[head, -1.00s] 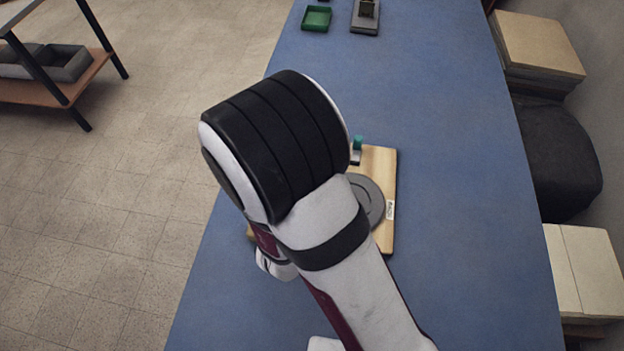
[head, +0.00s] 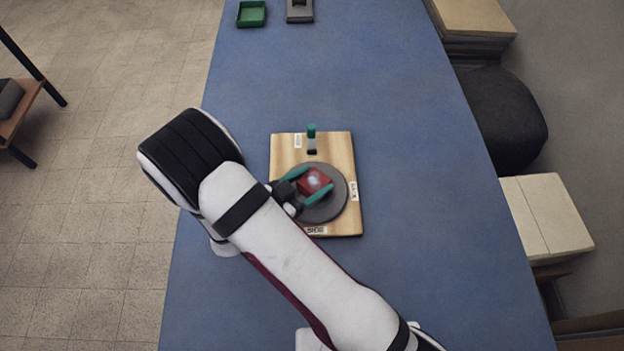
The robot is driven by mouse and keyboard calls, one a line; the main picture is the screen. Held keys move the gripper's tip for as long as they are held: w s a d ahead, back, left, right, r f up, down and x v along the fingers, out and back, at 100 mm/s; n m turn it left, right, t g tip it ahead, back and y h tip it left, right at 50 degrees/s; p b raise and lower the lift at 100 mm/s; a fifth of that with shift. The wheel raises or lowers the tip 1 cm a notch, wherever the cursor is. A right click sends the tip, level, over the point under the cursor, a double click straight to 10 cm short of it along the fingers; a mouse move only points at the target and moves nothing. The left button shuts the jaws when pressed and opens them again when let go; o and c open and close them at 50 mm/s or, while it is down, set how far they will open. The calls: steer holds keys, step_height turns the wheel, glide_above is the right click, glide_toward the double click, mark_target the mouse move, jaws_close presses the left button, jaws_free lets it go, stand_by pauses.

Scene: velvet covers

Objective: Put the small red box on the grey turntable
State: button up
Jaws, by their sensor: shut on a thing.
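The small red box (head: 314,181) is between the teal fingers of my gripper (head: 307,185), which is shut on it. The box is over the grey turntable (head: 338,207); I cannot tell whether it touches the disc. The turntable sits on a wooden board (head: 287,150) with white labels along its edges. My wrist and arm cover the board's lower left part and some of the disc's left side.
A small teal-topped post (head: 311,132) stands at the board's far edge. A green tray (head: 251,14) and a grey block (head: 300,10) are at the table's far end. The blue table (head: 400,150) is clear right of the board.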

steer(key=o, duration=1.4)
steer(key=shift+f, duration=0.15)
steer(key=shift+c, duration=0.2)
